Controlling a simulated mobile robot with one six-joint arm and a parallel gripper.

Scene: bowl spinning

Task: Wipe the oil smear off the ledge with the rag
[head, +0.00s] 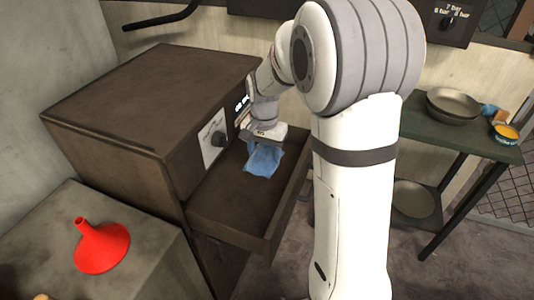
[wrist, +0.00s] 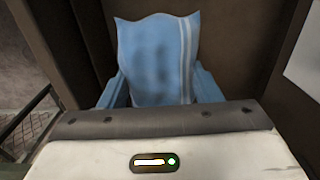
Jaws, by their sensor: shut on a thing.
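The light blue rag (head: 263,160) hangs from my gripper (head: 263,139), which is shut on its upper part. The rag is over the brown ledge (head: 232,205), a tray-like surface with raised edges at the front of the brown cabinet. I cannot tell whether the rag touches the ledge. In the wrist view the rag (wrist: 158,60) spreads out beyond the gripper's grey edge, with pale stripes on its right side and faint dark patches. I cannot make out the oil smear in either view; the rag and my arm cover parts of the ledge.
A red funnel (head: 102,245) sits on a grey block at front left.

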